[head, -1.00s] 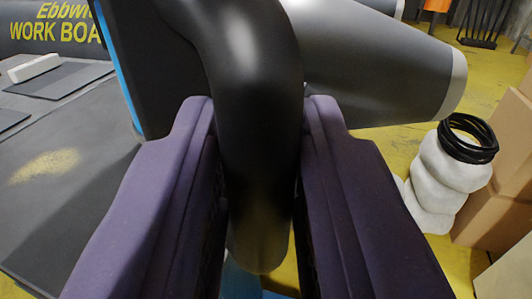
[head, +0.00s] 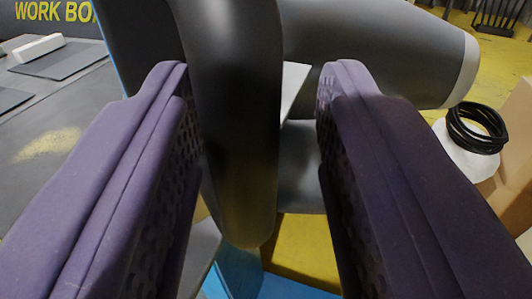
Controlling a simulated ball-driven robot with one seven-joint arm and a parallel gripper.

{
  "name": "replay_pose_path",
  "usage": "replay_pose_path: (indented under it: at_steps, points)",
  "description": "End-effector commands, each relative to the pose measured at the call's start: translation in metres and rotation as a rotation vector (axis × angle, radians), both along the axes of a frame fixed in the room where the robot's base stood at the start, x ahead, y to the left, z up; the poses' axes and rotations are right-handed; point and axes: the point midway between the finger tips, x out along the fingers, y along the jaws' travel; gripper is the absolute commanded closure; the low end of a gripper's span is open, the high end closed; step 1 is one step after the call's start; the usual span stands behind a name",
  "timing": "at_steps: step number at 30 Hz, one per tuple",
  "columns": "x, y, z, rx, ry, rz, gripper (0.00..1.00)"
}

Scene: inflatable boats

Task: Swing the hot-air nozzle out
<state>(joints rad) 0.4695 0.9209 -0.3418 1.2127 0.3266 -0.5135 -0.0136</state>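A thick black curved handle (head: 238,120) with a rounded lower end hangs between the two purple fingers of my gripper (head: 256,80). I cannot tell whether it belongs to the hot-air nozzle, and no nozzle tip can be made out. My gripper is open. A clear gap shows between the handle and the right finger. The left finger is close beside the handle; whether it touches is hard to tell. A dark panel with a blue edge stands behind the handle at the upper left, partly hidden.
A large grey inflatable tube (head: 385,50) with a pale end lies behind at the upper right. Black rings (head: 476,128) sit on a white bundle beside cardboard boxes (head: 518,150). A grey table (head: 60,120) with flat dark pieces spreads at the left. Yellow floor shows below.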

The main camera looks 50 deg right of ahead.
Motion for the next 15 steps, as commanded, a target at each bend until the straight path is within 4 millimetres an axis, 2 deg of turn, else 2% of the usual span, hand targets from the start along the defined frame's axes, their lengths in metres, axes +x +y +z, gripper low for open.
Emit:
replay_pose_path:
  at_steps: [7,15]
  points:
    - [-0.004,0.005,0.0,0.001,0.001,0.0,0.6]
    - [-0.034,0.038,0.002,0.002,0.001,0.0,0.6]
